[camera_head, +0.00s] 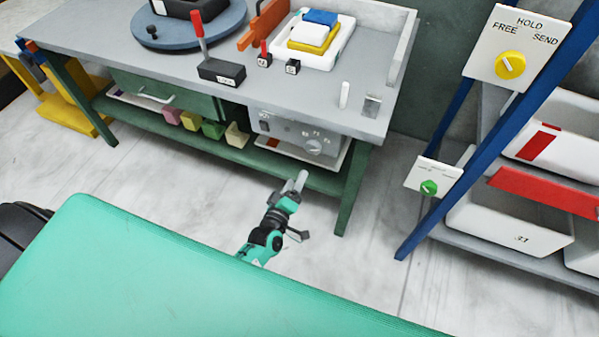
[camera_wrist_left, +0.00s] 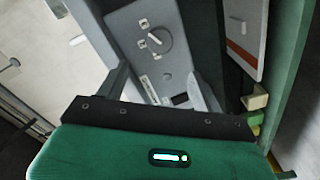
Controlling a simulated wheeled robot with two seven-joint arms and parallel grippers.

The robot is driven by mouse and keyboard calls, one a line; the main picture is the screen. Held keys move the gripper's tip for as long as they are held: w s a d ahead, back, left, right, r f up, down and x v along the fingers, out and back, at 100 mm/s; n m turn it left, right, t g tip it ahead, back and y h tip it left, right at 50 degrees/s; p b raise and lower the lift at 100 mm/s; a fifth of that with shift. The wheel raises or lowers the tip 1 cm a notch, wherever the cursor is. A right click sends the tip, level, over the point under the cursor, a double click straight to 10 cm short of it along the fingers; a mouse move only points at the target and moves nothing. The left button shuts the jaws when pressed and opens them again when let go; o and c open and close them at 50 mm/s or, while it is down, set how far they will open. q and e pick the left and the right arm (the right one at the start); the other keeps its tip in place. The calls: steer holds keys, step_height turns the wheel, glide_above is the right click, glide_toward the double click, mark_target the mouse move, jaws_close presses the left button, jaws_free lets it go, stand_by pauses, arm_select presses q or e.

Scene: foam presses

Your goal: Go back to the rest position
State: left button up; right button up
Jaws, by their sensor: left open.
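My left gripper (camera_head: 297,182) is in front of the grey workbench, near its lower shelf at the right end. It is small in the head view. My right gripper is not in view.
The workbench (camera_head: 330,98) carries a lever box (camera_head: 221,72) and a white tray (camera_head: 342,52) with coloured pads. Coloured blocks (camera_head: 213,130) sit on its lower shelf. A blue-framed rack (camera_head: 450,190) with white bins stands at right. Floor (camera_head: 375,240) between is clear.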

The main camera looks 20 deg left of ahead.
arm_select(q)
steer(key=shift+s, duration=0.35)
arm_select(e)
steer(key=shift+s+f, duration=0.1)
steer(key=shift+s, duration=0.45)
arm_select(q)
steer(key=s+f+m+g+h+p, duration=0.15)
steer(key=s+f+m+g, duration=0.25)
steer(key=s+f, duration=0.5)
steer(key=s+f+m+g+y+p, duration=0.1)
steer(key=s+f+m+g+p, duration=0.3)
steer(key=f, duration=0.8)
steer(key=s+a+f+m+g+p, duration=0.1)
steer(key=s+a+f+m+g, duration=0.1)
steer(key=s, duration=0.8)
steer(key=s+a+f+m+g+p, duration=0.1)
steer(key=s+f+g, duration=0.3)
steer(key=s, duration=0.7)
steer(key=s+a+f+m+g+y+p, duration=0.1)
steer(key=s+a+f+m+g, duration=0.2)
steer(key=s+f, duration=0.4)
steer(key=s, duration=0.3)
steer(key=shift+s+a, duration=0.25)
steer(key=shift+s, duration=0.05)
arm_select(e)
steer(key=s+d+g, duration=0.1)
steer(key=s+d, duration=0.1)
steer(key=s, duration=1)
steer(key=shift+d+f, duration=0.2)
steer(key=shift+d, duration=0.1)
